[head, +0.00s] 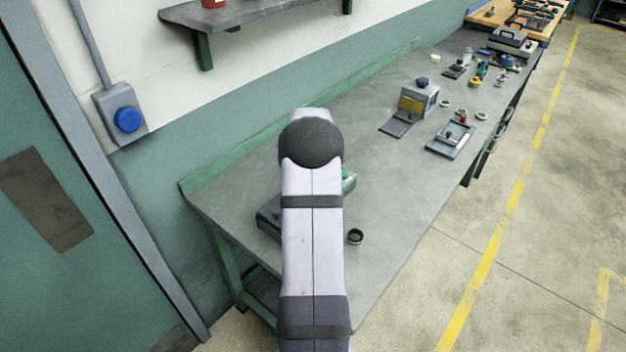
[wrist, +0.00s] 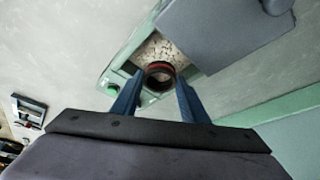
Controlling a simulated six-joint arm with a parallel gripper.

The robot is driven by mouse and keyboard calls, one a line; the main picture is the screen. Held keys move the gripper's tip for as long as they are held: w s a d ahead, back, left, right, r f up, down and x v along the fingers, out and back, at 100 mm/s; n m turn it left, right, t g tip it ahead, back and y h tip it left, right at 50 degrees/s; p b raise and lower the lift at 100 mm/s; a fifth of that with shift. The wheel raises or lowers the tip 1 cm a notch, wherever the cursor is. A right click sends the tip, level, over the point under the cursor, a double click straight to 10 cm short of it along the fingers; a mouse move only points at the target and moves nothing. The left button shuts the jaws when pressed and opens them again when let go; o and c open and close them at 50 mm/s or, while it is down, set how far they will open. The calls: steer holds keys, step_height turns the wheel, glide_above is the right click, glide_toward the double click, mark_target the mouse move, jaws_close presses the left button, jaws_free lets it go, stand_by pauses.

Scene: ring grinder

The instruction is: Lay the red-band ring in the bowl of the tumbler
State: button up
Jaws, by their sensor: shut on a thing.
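In the wrist view my gripper (wrist: 160,80) has its two blue fingers shut on the red-band ring (wrist: 159,67), a dark ring with a red stripe near its rim. The ring is seen from above, in front of the tumbler's bowl (wrist: 162,46), which shows pale stone-like filling. I cannot tell how high the ring is above the filling. The tumbler (wrist: 112,83) has a pale green body. In the head view my arm hides the gripper and the held ring, and most of the tumbler (head: 348,181) too.
A grey lid-like panel (wrist: 225,32) stands beside the bowl in the wrist view. A green button (wrist: 112,90) is at the tumbler's corner. A dark ring (head: 355,237) lies on the bench (head: 385,205).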

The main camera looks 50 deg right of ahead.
steer(key=shift+f+b, duration=1.1)
steer(key=shift+f, duration=0.75)
steer(key=o, duration=1.2)
steer(key=shift+r, duration=0.1)
steer(key=b+v, duration=0.2)
steer(key=v, duration=0.5)
steer(key=shift+b, duration=0.3)
steer(key=shift+a+r, duration=0.1)
